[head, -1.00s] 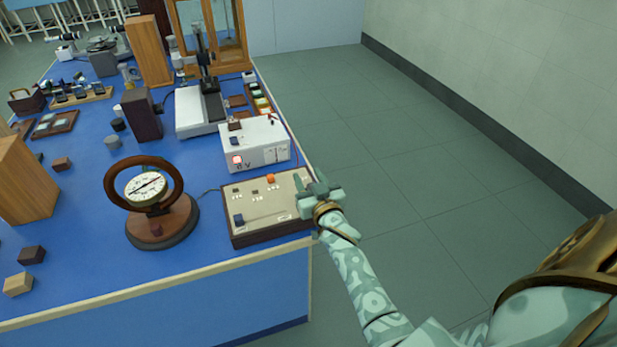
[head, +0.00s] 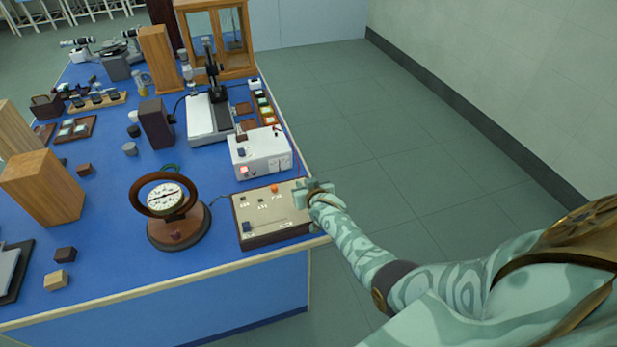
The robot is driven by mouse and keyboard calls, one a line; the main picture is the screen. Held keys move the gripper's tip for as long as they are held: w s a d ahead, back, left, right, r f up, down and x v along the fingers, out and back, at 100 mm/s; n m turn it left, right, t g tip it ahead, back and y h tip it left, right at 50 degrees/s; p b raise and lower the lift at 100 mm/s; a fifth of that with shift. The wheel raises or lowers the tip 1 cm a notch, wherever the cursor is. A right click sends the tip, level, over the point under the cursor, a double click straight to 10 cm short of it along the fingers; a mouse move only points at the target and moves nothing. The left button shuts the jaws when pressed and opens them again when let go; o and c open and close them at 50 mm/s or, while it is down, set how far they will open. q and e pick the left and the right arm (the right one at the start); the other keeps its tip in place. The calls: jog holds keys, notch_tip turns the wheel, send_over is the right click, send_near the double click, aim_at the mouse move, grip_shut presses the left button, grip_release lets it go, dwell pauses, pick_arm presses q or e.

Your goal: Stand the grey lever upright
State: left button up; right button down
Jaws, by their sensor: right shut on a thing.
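A beige control panel in a dark wooden box (head: 275,212) sits at the right front corner of the blue bench. It carries an orange knob (head: 274,187), a blue knob (head: 246,226) and small switches. My right gripper (head: 313,190) is at the panel's right end, low over its edge. It is shut on what seems to be the grey lever. The lever is hidden behind the hand, so I cannot tell its tilt. My left gripper is not in view.
A round dial meter in a brown ring (head: 166,196) stands left of the panel. A white power supply (head: 260,155) with a red light is just behind it. Wooden blocks (head: 43,188) stand at the left. Open floor (head: 410,150) lies right of the bench.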

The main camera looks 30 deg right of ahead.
jog(key=shift+w+r, duration=0.1)
jog(key=c, duration=1.3)
grip_release()
jog(key=p+v, duration=0.4)
jog(key=v, duration=0.1)
jog(key=shift+s+a+r, duration=0.1)
jog(key=shift+s+r, duration=0.1)
jog(key=shift+r, duration=0.15)
jog(key=p+v, duration=0.3)
jog(key=v, duration=0.7)
jog(key=shift+s+a, duration=0.1)
jog(key=shift+s, duration=0.2)
